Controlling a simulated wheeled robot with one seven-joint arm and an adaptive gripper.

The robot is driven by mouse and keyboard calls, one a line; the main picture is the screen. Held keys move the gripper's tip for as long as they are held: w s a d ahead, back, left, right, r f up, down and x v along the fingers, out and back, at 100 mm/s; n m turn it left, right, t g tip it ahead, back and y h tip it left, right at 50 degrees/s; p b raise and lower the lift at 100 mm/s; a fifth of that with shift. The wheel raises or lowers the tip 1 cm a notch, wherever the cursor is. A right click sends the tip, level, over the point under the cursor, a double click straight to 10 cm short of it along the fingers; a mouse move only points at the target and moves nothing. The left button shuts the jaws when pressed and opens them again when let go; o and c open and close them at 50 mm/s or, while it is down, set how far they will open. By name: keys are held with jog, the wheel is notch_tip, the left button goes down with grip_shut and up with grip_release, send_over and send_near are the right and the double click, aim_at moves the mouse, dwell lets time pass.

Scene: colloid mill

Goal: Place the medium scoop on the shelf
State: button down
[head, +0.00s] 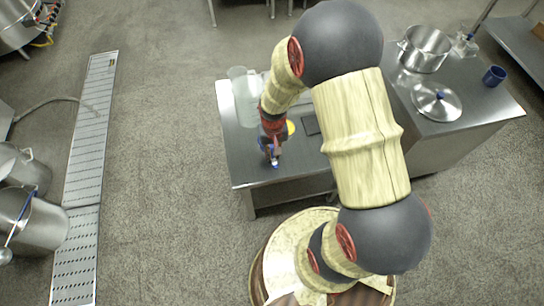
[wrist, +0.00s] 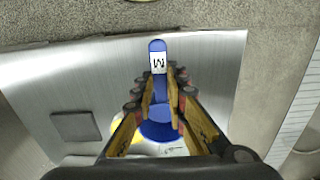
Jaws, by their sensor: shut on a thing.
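My gripper (head: 272,150) is over the front left part of a steel table. In the wrist view my gripper (wrist: 161,95) is shut on the blue handle of the medium scoop (wrist: 157,62), which bears a white label with an M. The handle points away from the gripper, and its tip also shows in the head view (head: 275,163). A wider blue round shape shows between the fingers; I cannot tell whether it is the scoop's bowl. The steel table (head: 245,173) has a lower level under its top, mostly hidden. I cannot tell which surface is the shelf.
A yellow round thing (head: 291,128) lies beside the gripper. A clear container (head: 243,100) stands at the table's left back. A dark square (wrist: 75,126) is on the top. On the right counter are a steel pot (head: 425,50), a lid (head: 437,101) and a blue cup (head: 494,76).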

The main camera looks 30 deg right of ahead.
jog(key=w+f, duration=0.1)
jog(key=w+d+f+b, duration=0.1)
jog(key=f, duration=0.1)
jog(key=shift+w+f, duration=0.3)
jog(key=shift+w, duration=0.1)
jog(key=shift+w+f+b, duration=0.1)
jog(key=shift+f+b, duration=0.9)
jog(key=shift+f, duration=0.5)
jog(key=shift+f, duration=0.15)
jog(key=c, duration=1.8)
grip_release()
